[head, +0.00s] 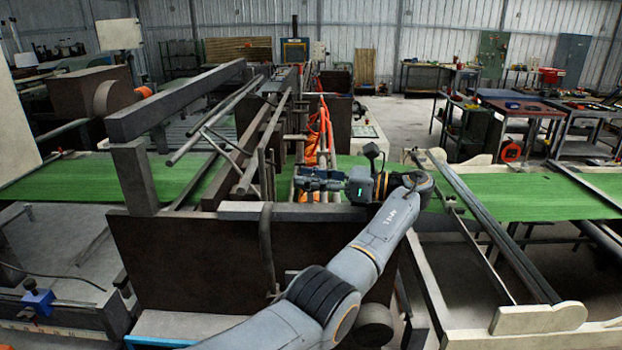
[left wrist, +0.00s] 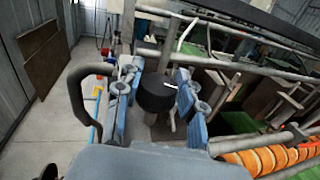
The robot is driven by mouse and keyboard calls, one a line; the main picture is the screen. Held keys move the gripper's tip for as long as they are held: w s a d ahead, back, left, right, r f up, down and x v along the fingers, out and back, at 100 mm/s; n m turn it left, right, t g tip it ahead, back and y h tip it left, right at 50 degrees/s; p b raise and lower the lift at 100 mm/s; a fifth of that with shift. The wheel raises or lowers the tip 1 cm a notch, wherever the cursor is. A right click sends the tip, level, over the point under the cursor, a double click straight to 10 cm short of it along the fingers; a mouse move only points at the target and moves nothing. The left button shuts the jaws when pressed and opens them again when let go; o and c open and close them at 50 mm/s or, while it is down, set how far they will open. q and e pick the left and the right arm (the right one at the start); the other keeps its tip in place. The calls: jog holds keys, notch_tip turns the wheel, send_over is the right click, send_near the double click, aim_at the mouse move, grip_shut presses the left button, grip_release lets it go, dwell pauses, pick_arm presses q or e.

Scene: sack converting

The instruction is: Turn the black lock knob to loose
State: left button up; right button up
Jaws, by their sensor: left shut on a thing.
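The black lock knob (left wrist: 155,92) shows in the left wrist view as a dark round cap on a post, with a small white mark at its right edge. My left gripper (left wrist: 156,80) has a blue-grey finger on each side of the knob and is shut on it. In the head view my left gripper (head: 304,181) reaches leftward over the machine beside the orange hoses. The knob cannot be made out there, and which way it is set is unclear. My right gripper is in neither view.
Metal rails (left wrist: 215,62) and a dark beam run close beyond the knob. Orange ribbed hose (left wrist: 265,158) lies at lower right. A green belt (head: 510,196) crosses the machine. A dark curved handle (left wrist: 78,100) stands left of the gripper. Work tables (head: 520,106) stand at right.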

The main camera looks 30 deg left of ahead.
aim_at(309, 177)
pick_arm(q)
jog(key=shift+f, duration=0.2)
dwell(0.4)
jog(key=o, duration=1.2)
jog(key=shift+a, duration=0.1)
jog(key=shift+r, duration=0.1)
notch_tip(309, 177, up, 10)
jog(key=shift+f, duration=0.1)
